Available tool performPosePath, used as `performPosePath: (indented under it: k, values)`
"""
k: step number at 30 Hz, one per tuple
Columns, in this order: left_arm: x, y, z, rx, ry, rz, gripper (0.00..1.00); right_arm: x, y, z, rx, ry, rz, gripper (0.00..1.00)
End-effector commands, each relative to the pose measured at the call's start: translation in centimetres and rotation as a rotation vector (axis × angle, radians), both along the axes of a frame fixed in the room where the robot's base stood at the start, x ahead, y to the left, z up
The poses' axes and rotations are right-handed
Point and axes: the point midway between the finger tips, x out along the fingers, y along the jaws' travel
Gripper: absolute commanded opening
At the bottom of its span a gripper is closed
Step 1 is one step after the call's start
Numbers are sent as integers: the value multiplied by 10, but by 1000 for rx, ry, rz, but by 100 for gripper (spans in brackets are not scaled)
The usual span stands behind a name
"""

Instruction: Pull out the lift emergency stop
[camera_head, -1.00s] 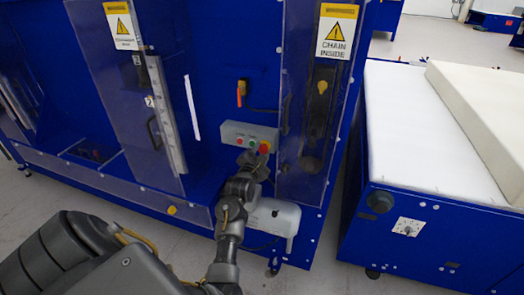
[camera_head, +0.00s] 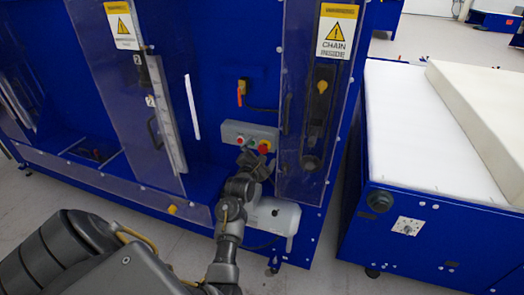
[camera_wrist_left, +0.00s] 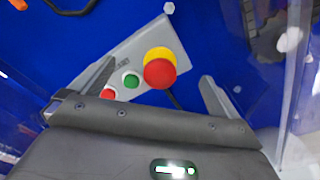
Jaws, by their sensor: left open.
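The emergency stop is a red mushroom button (camera_wrist_left: 160,73) on a yellow collar, at the right end of a grey control box (camera_head: 235,129) on the blue machine. It also shows in the head view (camera_head: 264,147) just above my left gripper. The box also carries a green button (camera_wrist_left: 131,80) and a smaller red button (camera_wrist_left: 108,94). My left gripper (camera_head: 258,160) is open. In the wrist view its two fingers (camera_wrist_left: 157,84) stand on either side of the red button, apart from it. I cannot tell the depth gap. My right gripper is not in view.
A clear guard panel (camera_head: 310,120) with a chain warning label stands just right of the box. An orange-handled switch (camera_head: 241,92) is above it. A white unit (camera_head: 277,217) sits below the gripper. A blue table with white foam (camera_head: 410,130) stands at the right.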

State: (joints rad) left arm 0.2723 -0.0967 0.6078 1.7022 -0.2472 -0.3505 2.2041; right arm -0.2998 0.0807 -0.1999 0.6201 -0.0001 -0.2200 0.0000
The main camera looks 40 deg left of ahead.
Motion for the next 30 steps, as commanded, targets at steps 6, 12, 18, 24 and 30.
performPosePath:
  k: [6, 12, 18, 24, 30]
  values:
    - [-3, -1, 1, 0, 0, 0, 100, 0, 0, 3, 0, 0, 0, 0]
    - [-18, -6, 3, 0, 1, 1, 100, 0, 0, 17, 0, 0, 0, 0]
    - [-34, -12, 3, 0, 1, 0, 100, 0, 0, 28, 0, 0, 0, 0]
    - [-50, -17, 2, 0, 1, 0, 100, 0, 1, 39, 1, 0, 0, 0]
    - [-63, -22, 2, 0, 1, 1, 100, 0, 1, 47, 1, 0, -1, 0]
